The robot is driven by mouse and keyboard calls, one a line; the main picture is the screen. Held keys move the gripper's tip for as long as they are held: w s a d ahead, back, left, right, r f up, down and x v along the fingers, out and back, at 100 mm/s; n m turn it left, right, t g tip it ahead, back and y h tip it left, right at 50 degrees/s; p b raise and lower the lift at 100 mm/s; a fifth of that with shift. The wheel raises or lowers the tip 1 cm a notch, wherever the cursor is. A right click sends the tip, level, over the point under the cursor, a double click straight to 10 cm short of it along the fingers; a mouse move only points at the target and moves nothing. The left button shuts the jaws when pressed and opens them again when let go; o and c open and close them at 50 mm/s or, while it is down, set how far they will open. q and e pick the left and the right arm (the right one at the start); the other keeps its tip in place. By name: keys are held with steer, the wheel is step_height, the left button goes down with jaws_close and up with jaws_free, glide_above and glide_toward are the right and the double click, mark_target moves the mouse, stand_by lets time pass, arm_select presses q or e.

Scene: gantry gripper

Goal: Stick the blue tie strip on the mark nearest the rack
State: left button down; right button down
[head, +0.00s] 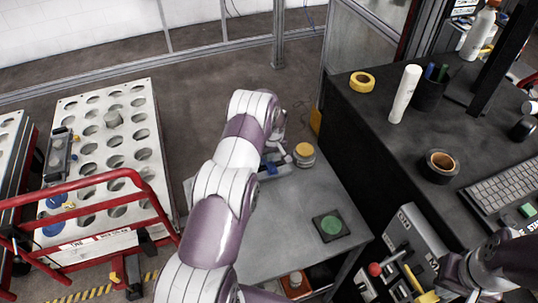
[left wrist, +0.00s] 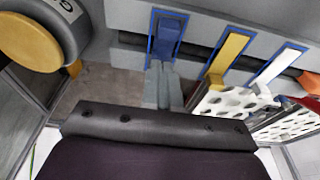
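The blue tie strip (left wrist: 168,35) lies within a blue outline on a grey surface at the top of the left wrist view. My left gripper (left wrist: 158,68) has its fingers close together at the strip's near end, seemingly pinching it. A yellow strip (left wrist: 228,55) and a white strip (left wrist: 280,65) lie to its right in their own blue outlines. In the head view my left arm hides most of the left gripper and strip, and a bit of blue (head: 271,167) shows there. My right gripper (head: 452,280) is low at the right, its fingertips unclear.
A white board with round holes (head: 105,160) stands at left behind a red rail (head: 75,187); it also shows in the left wrist view (left wrist: 222,103). A yellow-topped round object (head: 304,154) stands beside my left gripper.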

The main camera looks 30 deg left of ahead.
arm_select(q)
steer(key=shift+f, duration=0.1)
stand_by(0.3)
steer(key=shift+f+b, duration=0.65)
steer(key=shift+b, duration=0.05)
arm_select(e)
steer(key=shift+f, duration=0.7)
arm_select(q)
steer(key=shift+r, duration=0.1)
arm_select(e)
steer(key=shift+r, duration=0.1)
